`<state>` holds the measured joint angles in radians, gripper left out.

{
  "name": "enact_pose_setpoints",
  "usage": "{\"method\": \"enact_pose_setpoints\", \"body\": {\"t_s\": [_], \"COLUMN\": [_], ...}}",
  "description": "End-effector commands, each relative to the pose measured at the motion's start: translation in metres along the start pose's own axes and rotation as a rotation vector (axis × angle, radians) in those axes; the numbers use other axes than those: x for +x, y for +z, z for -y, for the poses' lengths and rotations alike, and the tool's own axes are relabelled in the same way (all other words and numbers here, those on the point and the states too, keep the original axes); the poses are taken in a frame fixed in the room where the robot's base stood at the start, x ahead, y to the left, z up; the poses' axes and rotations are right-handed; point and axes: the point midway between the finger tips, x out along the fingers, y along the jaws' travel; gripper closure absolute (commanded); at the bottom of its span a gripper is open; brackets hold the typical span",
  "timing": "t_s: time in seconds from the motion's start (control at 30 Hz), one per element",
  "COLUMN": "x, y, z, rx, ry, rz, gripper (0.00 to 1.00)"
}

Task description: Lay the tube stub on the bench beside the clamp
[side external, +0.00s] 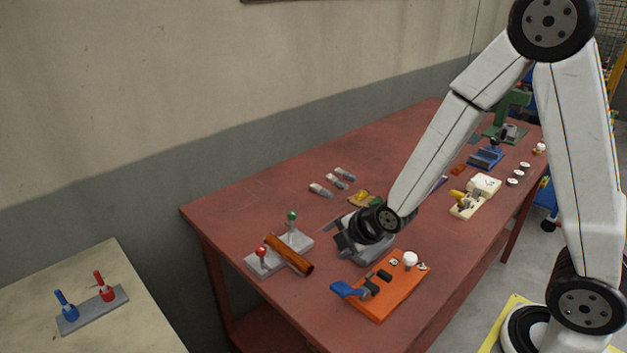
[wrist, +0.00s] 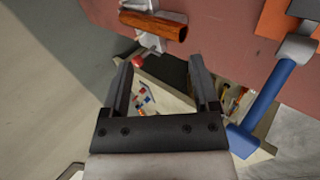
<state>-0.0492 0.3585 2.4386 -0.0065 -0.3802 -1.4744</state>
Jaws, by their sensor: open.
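The tube stub (side external: 288,255) is a brown cylinder lying across the grey clamp (side external: 262,263), which has one red-knobbed and one green-knobbed upright lever. The tube's near end sticks out past the clamp. In the wrist view the tube (wrist: 155,26) crosses the clamp (wrist: 151,41) near the top edge, beyond my fingertips. My gripper (side external: 343,245) is to the right of the clamp, apart from the tube. In the wrist view my gripper (wrist: 160,72) has its fingers spread with nothing between them. Whether the clamp grips the tube is unclear.
An orange fixture (side external: 384,299) with a blue handle stands close in front of my gripper; the handle (wrist: 268,100) shows right in the wrist view. Several small grey-and-white pieces (side external: 337,181) lie behind. The red bench (side external: 235,222) is bare behind the clamp. A pale table (side external: 130,325) stands at left.

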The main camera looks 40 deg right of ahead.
Motion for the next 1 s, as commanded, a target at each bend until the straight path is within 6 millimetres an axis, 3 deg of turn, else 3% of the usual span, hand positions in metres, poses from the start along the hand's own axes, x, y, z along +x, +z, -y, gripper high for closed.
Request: {"method": "enact_pose_setpoints", "body": {"t_s": [0.7, 1.0], "x": [-0.074, -0.099], "y": [0.016, 0.020], "z": [0.046, 0.062], "rx": [1.131, 1.448], "ry": [-0.298, -0.342], "rz": [0.254, 0.397], "gripper": [0.22, 0.22]}}
